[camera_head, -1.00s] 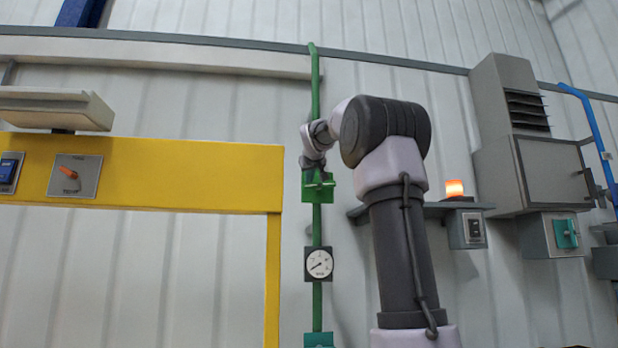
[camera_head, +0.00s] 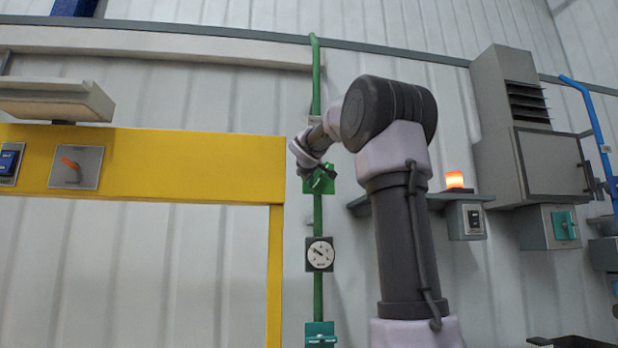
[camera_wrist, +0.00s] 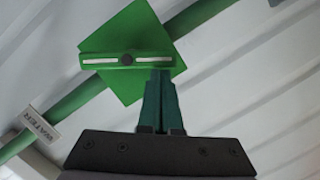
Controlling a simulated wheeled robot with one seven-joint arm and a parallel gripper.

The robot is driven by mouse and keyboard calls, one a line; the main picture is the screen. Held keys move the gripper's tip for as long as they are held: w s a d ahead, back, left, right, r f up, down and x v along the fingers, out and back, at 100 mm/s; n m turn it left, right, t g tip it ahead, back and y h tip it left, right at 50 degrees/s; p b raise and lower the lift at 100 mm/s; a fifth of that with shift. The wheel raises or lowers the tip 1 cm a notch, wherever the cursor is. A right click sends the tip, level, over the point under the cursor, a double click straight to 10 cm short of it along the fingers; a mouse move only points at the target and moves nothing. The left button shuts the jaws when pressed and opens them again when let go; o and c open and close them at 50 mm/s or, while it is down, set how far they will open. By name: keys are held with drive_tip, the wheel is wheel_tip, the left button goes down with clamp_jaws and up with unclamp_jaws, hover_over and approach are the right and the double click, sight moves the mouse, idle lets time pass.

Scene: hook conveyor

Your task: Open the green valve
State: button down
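The green valve (camera_head: 331,180) is a square green plate on the upright green pipe, partly hidden by my gripper in the head view. In the wrist view, the valve plate (camera_wrist: 128,25) carries a green bar handle (camera_wrist: 100,61) with white stripes and a dark centre hub. The handle lies at a slant to the pipe, neither along it nor square across it. My gripper (camera_wrist: 162,78) has its two dark green fingers together, with the tips at the handle's right end. They seem to touch its edge; a grip around it does not show. My gripper (camera_head: 318,183) also shows at the valve in the head view.
A round gauge (camera_head: 320,254) sits on the pipe below the valve, and a teal fitting (camera_head: 320,333) lower down. A yellow frame (camera_head: 200,165) stands close on the left. An orange lamp (camera_head: 455,180) and grey cabinet (camera_head: 551,162) are on the right.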

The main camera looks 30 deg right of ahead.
drive_tip(key=shift+s+d+f+n+h, duration=0.1)
drive_tip(key=shift+d+f+n+h, duration=0.25)
drive_tip(key=shift+f+n, duration=0.35)
drive_tip(key=shift+d+f, duration=0.15)
drive_tip(key=shift+d, duration=0.1)
idle(0.4)
